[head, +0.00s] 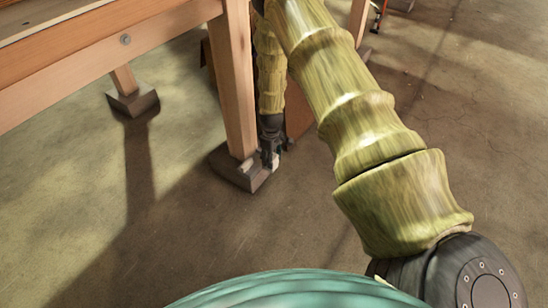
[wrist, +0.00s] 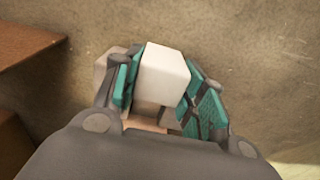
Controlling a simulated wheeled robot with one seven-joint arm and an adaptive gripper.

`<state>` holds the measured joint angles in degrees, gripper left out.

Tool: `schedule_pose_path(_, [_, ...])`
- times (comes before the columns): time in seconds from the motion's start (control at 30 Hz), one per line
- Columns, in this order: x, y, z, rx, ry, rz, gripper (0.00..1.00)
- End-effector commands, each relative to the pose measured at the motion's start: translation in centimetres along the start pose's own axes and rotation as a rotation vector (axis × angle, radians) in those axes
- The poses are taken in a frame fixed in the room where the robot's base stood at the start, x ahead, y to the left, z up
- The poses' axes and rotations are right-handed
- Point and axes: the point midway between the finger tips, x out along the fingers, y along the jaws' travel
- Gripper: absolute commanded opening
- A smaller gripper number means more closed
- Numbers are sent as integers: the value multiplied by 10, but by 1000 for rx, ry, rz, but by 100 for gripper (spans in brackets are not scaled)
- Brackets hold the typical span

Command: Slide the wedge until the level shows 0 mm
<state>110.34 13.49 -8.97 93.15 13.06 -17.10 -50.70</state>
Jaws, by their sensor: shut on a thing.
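My gripper (wrist: 165,88) is shut on a pale whitish block, the wedge (wrist: 167,68), which sits between its teal finger pads in the wrist view. In the head view my gripper (head: 270,158) is low down at the foot of the near table leg (head: 234,85). A small pale piece beside the leg there is too small to make out clearly. The leg stands at a dark foot block (head: 232,170) on the floor. Whether the wedge touches the leg or the block is hidden. No level or reading shows in either view.
The wooden table (head: 110,60) fills the upper left of the head view. Another leg stands on a dark block (head: 132,101) further left. A brown panel (head: 299,115) is just behind my gripper. Bare concrete floor (head: 60,215) lies open to the left.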

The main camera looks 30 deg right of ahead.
Motion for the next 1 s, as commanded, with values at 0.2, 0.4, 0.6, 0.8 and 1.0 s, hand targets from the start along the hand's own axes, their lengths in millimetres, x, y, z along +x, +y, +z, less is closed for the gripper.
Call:
schedule_pose_path(0.2, [0, 1, -7, 0, 1, 2, 0])
schedule_pose_path(0.4, [0, 1, -7, 0, 2, 2, 46])
schedule_pose_path(0.6, [0, 1, -7, 0, 1, 1, 62])
schedule_pose_path(0.8, [-1, 0, -7, 0, 1, 1, 62])
schedule_pose_path(1.0, [-12, 0, -7, 0, 2, 1, 62])
